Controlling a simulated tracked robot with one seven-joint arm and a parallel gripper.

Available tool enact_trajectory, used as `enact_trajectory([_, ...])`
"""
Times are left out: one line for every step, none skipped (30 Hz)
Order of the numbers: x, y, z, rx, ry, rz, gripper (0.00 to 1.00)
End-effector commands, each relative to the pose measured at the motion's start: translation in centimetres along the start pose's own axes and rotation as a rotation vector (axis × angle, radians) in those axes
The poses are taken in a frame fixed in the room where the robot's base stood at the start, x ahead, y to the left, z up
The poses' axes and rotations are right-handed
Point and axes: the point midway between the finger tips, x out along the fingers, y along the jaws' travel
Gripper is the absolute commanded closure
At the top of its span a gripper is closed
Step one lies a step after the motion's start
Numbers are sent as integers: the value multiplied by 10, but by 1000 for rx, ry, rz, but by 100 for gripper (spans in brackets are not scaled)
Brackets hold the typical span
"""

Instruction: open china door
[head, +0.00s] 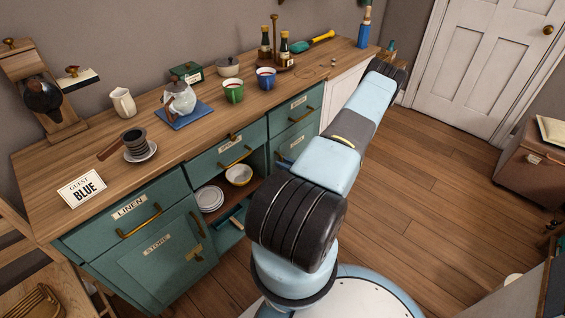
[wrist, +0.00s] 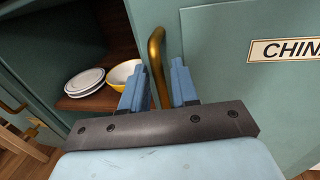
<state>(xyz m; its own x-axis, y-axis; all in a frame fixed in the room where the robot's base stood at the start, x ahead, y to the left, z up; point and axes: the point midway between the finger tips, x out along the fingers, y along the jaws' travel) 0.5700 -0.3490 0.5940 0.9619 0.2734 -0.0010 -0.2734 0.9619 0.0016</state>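The china door (wrist: 225,95) is a teal panel with a label reading "CHIN", cut off at the right edge of the wrist view. Its curved brass handle (wrist: 156,55) stands upright near the door's left edge. My gripper (wrist: 158,78) has its two blue fingers apart, one on each side of the handle's lower part. The handle lies between them, and I see no clear grip on it. The door looks flush with the cabinet front. In the head view my arm hides the door and most of the gripper.
An open shelf left of the door holds white plates (wrist: 85,82) and a yellow bowl (wrist: 124,74). Drawers with brass handles, such as the linen drawer (head: 118,212), line the cabinet (head: 92,242). Mugs and bottles stand on the wooden top.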

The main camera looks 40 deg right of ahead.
Motion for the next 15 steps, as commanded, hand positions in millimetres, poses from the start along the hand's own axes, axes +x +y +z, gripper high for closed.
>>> enact_trajectory([4,0,0,0,0,0,71])
enact_trajectory([6,0,0,0,-1,0,71])
enact_trajectory([8,0,0,0,-1,-1,71])
enact_trajectory([9,0,0,0,-1,-1,71])
enact_trajectory([10,0,0,0,-1,-1,71])
enact_trajectory([11,0,0,0,-1,-1,71])
enact_trajectory([11,0,0,0,-1,-1,71])
enact_trajectory([11,0,0,0,-1,-1,71])
enact_trajectory([11,0,0,1,-1,-1,71])
enact_trajectory([11,0,0,0,0,-1,71])
enact_trajectory([11,0,0,1,0,-1,71])
enact_trajectory([11,0,0,1,0,-1,71])
enact_trajectory([11,0,0,1,0,-1,71])
enact_trajectory([11,0,0,1,0,-1,72])
enact_trajectory([11,0,0,1,0,-1,76])
